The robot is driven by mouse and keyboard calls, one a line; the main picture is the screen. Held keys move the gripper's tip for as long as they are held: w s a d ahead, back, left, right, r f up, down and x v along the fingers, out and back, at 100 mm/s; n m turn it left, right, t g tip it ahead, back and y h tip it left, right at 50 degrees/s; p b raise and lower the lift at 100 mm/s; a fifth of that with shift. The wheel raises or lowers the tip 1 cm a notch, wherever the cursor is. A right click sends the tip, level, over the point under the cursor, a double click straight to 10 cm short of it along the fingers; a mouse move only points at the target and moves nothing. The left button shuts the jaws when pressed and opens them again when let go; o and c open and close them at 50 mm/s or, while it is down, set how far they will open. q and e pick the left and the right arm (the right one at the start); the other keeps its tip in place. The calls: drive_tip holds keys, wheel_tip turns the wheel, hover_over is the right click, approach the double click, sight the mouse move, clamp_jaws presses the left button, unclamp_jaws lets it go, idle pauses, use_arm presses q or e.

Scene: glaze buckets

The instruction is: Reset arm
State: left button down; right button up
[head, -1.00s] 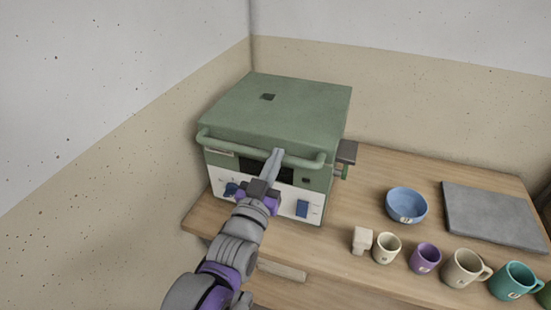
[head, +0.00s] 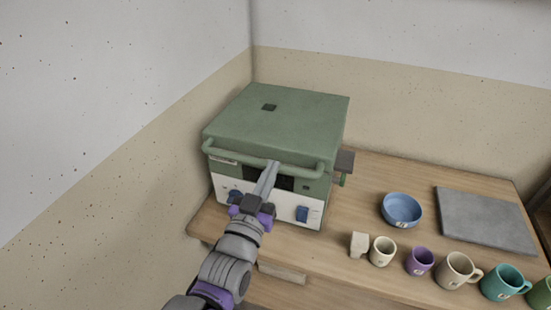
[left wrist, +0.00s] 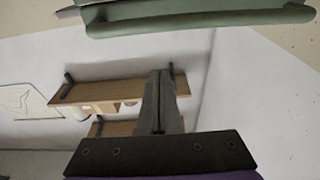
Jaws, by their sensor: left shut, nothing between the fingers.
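My left gripper (head: 270,172) is in front of the green kiln-like box (head: 285,120), just below its handle bar (head: 262,155) in the head view. Its fingers are shut with nothing between them. In the left wrist view the shut fingers (left wrist: 160,88) point up the picture, and the green handle (left wrist: 200,20) crosses the top edge, apart from the fingertips there. I cannot tell in the head view whether the fingers touch the handle. My right gripper is not in view.
On the wooden table (head: 340,255) stand a blue bowl (head: 401,210), a small pale block (head: 358,244), a cream mug (head: 382,251), a purple mug (head: 420,261), a beige mug (head: 457,270) and a teal mug (head: 502,282). A grey slab (head: 485,220) lies behind. Walls close in left and back.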

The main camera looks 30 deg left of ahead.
use_arm(q)
drive_tip(key=shift+p+v, duration=0.45)
drive_tip(key=shift+v, duration=1.95)
drive_tip(key=shift+r, duration=0.15)
drive_tip(key=d+f+m+g+h+p, duration=0.2)
drive_tip(key=d+f+g+h+p, duration=0.25)
drive_tip(key=f+g, duration=0.45)
drive_tip(key=s+d+f+g+p, duration=0.2)
drive_tip(key=s+d+f+g, duration=0.1)
drive_tip(key=s+f+g, duration=0.2)
wheel_tip(320, 180, down, 2)
drive_tip(key=shift+s+d+m+p, duration=0.2)
drive_tip(key=shift+s+m+p, duration=0.15)
drive_tip(key=shift+s, duration=0.85)
